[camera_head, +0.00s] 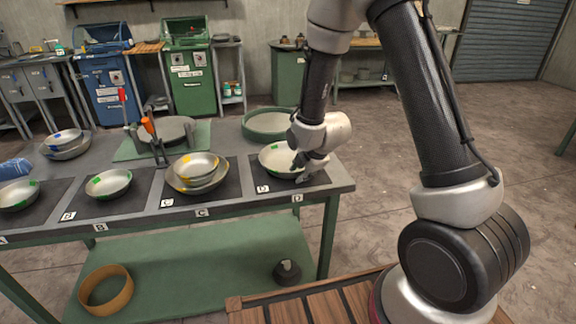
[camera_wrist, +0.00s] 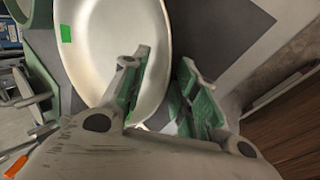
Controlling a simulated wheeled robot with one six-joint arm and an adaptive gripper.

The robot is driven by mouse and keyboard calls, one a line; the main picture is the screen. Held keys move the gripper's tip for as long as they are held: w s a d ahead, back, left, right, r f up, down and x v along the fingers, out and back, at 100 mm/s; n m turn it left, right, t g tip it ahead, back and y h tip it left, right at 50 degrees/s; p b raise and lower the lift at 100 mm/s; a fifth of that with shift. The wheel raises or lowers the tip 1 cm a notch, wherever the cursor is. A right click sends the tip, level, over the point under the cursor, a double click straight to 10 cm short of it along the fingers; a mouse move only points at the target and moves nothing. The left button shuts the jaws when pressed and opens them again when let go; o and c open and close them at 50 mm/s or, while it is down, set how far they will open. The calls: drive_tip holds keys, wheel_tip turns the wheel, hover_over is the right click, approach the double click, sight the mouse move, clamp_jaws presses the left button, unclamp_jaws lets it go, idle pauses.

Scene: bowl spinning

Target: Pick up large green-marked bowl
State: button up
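A large pale bowl with green marks (camera_head: 273,158) sits on the dark mat at D, at the right end of the table. In the wrist view the bowl (camera_wrist: 105,45) fills the upper middle, with one green mark on its left inner side. My gripper (camera_head: 301,172) is low at the bowl's right side. In the wrist view my gripper (camera_wrist: 168,75) is open, with a gap between its green-padded fingers. The left finger overlaps the bowl's inside and the right finger is outside its rim. I cannot tell whether either finger touches the bowl.
A green-marked bowl (camera_head: 108,184) sits at B and another (camera_head: 18,196) at A. Yellow-marked bowls (camera_head: 198,172) are stacked at C. Blue-marked bowls (camera_head: 65,142), a grey round basin (camera_head: 170,130), upright tools (camera_head: 150,130) and a green-rimmed round tray (camera_head: 267,124) stand behind.

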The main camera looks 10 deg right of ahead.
clamp_jaws()
idle(0.3)
